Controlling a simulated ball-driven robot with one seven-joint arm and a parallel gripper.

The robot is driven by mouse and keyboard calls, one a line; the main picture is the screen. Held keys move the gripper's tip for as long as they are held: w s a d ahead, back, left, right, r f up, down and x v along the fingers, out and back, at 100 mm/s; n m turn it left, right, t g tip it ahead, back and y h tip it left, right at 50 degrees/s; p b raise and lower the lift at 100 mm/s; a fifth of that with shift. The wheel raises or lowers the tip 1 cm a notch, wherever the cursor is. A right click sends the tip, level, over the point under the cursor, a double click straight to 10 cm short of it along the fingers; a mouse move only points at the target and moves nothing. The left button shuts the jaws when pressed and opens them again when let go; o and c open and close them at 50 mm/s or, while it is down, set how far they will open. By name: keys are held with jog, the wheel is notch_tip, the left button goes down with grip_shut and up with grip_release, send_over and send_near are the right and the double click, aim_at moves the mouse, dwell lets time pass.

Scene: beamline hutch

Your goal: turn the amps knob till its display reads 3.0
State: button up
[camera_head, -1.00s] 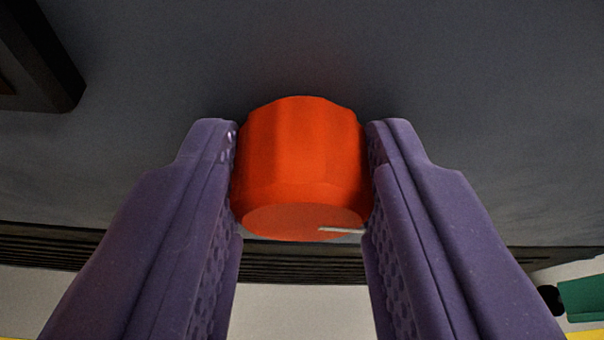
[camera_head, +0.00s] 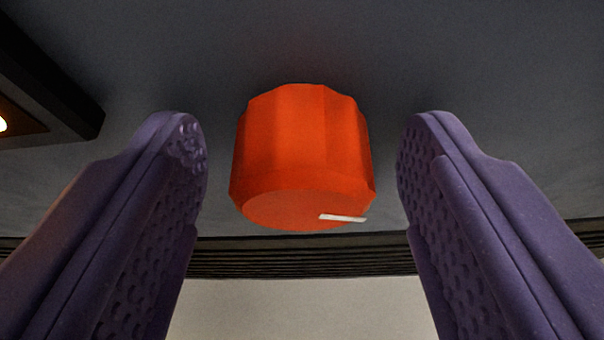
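The orange-red faceted knob (camera_head: 303,150) sticks out from a dark grey panel in the middle of the view. A white pointer line on its front face points to the right, tipped very slightly. My gripper (camera_head: 302,160) is open, with one purple finger on each side of the knob. There is a clear gap between the knob and each finger, a little wider on the left. The display's digits are not in view, so its reading cannot be told.
A dark-framed box (camera_head: 40,95) with a glowing light spot stands at the upper left. A dark ribbed strip (camera_head: 300,258) runs along the panel's lower edge, with a pale surface below it. The panel around the knob (camera_head: 470,70) is bare.

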jog(key=p+v, duration=0.4)
jog(key=v, duration=0.3)
jog(key=shift+s, duration=0.4)
jog(key=shift+a+r, duration=0.1)
